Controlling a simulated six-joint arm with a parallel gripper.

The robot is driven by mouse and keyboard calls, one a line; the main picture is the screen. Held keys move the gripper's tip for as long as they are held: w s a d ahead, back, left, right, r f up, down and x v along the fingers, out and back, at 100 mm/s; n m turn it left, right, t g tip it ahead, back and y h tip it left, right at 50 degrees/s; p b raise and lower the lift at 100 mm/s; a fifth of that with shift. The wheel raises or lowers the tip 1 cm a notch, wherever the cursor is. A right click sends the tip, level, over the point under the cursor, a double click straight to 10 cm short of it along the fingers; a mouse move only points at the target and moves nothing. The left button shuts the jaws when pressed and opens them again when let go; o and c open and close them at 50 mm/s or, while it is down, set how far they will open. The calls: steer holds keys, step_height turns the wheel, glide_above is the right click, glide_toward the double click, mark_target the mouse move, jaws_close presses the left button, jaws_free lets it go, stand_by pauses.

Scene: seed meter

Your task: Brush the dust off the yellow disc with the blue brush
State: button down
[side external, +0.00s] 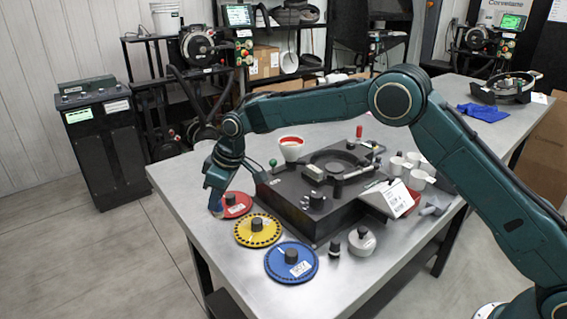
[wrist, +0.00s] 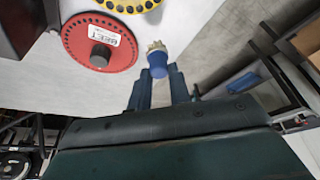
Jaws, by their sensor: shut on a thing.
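The yellow disc (side external: 257,231) lies flat on the table between the red and blue discs. Its edge also shows at the top of the wrist view (wrist: 132,5). I cannot make out dust on it at this size. The blue brush (wrist: 160,68), with pale bristles, is in my gripper (wrist: 162,80), which is shut on it. In the side external view my gripper (side external: 214,205) is at the table's left edge, beside the red disc, and mostly hides the brush. The bristles point away from the gripper, and the brush is apart from the yellow disc.
The red disc (side external: 233,205) lies nearest my gripper, and the blue disc (side external: 291,262) lies beyond the yellow one. A dark seed meter unit (side external: 290,207) stands right behind the discs. A red-rimmed white cup (side external: 291,148) and a small lidded pot (side external: 362,241) stand near it.

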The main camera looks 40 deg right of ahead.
steer(key=s+d+r, duration=0.1)
steer(key=d+r, duration=0.4)
steer(key=d, duration=0.3)
steer(key=shift+s+a+f, duration=0.1)
steer(key=shift+f, duration=1.9)
steer(key=shift+s+f, duration=0.1)
steer(key=shift+f, duration=1.85)
steer(key=shift+s+a+f, duration=0.2)
steer(key=shift+s+a, duration=0.15)
steer(key=shift+a, duration=0.35)
steer(key=shift+s+a, duration=0.45)
steer(key=shift+a, duration=0.3)
steer(key=shift+s+a, duration=0.5)
steer(key=shift+a, duration=0.25)
steer(key=shift+s+a, duration=0.45)
steer(key=shift+a, duration=0.3)
steer(key=shift+w+d, duration=0.6)
steer(key=shift+d, duration=0.4)
steer(key=shift+w+d, duration=0.6)
steer(key=shift+d, duration=0.45)
steer(key=shift+w+d, duration=0.6)
steer(key=shift+d, duration=0.4)
step_height(320, 180, up, 8)
steer(key=shift+a, duration=0.1)
